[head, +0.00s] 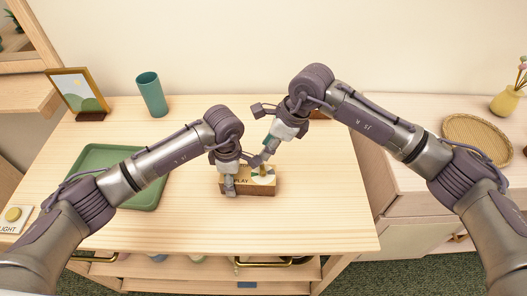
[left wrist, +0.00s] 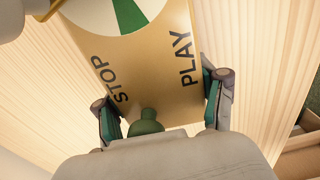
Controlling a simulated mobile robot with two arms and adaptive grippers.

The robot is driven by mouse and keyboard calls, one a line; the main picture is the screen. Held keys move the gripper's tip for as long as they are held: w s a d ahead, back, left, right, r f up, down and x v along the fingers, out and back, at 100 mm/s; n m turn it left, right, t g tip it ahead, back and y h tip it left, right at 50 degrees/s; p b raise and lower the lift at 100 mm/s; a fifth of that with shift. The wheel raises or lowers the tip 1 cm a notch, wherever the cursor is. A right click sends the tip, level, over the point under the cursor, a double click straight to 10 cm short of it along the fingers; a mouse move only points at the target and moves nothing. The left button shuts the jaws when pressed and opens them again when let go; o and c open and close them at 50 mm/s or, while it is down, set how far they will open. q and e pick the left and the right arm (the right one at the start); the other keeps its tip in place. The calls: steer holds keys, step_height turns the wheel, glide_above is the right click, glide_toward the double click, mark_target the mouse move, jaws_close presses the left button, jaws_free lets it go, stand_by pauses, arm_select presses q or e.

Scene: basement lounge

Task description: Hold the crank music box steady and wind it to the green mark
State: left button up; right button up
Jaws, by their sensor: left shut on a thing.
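My right gripper (head: 261,160) reaches down over the dial end of the box. The crank is largely hidden there, and I cannot tell whether the right fingers are closed on it.
A green tray (head: 150,201) lies left of the box, partly under my left arm. A teal cup (head: 152,94) and a picture frame (head: 75,92) stand at the back left. A LIGHT switch plate (head: 13,217) is at far left. The table front is clear.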

mark_target(262, 165)
steer(key=shift+x, duration=1.75)
jaws_close()
steer(key=shift+n, duration=0.4)
steer(key=n+g, duration=0.1)
steer(key=n, duration=0.1)
steer(key=a+n+g, duration=0.1)
steer(key=n, duration=0.2)
steer(key=shift+s+a, duration=0.1)
steer(key=shift+a, duration=0.05)
steer(key=n, duration=0.2)
steer(key=n+g+h, duration=0.1)
steer(key=n, duration=0.1)
steer(key=s+a+n+g, duration=0.1)
steer(key=shift+n, duration=0.4)
steer(key=shift+h, duration=0.3)
